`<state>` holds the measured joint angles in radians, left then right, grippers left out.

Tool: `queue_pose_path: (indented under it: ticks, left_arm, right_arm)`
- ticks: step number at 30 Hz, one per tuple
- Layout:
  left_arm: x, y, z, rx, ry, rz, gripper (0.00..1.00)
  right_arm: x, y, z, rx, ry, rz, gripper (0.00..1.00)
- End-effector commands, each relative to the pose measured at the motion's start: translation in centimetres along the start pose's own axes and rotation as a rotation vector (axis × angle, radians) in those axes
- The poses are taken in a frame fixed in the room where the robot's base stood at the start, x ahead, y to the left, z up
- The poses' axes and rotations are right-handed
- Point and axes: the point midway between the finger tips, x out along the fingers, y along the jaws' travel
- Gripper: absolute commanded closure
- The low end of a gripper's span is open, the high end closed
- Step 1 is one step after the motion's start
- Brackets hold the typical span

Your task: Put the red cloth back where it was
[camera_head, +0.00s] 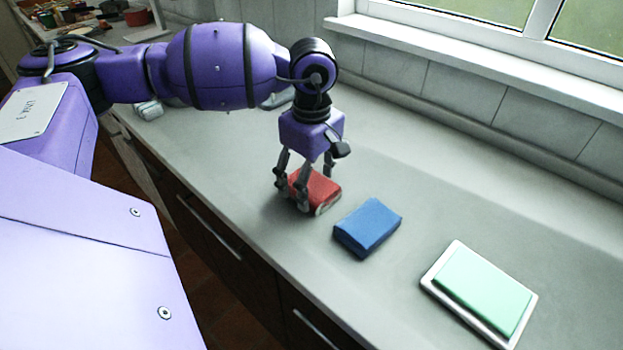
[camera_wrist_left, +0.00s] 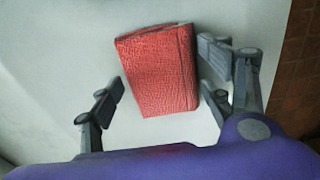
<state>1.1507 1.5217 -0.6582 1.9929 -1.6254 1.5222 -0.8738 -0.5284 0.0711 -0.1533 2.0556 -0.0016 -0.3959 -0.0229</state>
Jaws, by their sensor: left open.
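The red cloth (camera_head: 318,190) is a folded block lying on the grey counter, to the left of a blue folded cloth (camera_head: 368,228). My left gripper (camera_head: 303,196) is over the red cloth with its fingers down around it and partly hides it. My right gripper is not in view.
A pale green block (camera_head: 484,290) lies on a white tray (camera_head: 455,318) to the right. The grey counter (camera_head: 440,200) is clear behind the cloths, up to the tiled wall and window sill. Its front edge runs above dark drawers (camera_head: 220,235).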

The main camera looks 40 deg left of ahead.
Motion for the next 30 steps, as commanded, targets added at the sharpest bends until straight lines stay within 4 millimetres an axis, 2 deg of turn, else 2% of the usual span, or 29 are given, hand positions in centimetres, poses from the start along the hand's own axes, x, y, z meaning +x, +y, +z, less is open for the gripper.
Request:
queue_pose_path:
  ticks: [4,7,15,21,25,30]
  left_arm:
    - [-0.4,0.0,0.0,0.0,0.0,0.001,0.27]
    - [-1.5,0.1,0.0,0.0,0.0,0.004,0.27]
    - [-7.2,0.1,0.0,0.001,0.0,0.005,0.27]
    - [-10.6,0.1,0.0,0.0,0.0,0.004,0.27]
    - [-11.8,0.1,0.1,0.001,-0.001,0.003,0.27]
    - [-12.1,0.0,0.0,0.001,0.0,0.001,0.27]
  right_arm:
    - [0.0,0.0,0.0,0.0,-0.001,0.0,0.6]
    - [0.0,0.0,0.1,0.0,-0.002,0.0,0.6]
    - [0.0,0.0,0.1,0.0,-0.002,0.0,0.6]
    - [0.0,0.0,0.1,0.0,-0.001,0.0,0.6]
    - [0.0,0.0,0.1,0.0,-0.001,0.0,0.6]
    - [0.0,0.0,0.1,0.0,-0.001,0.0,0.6]
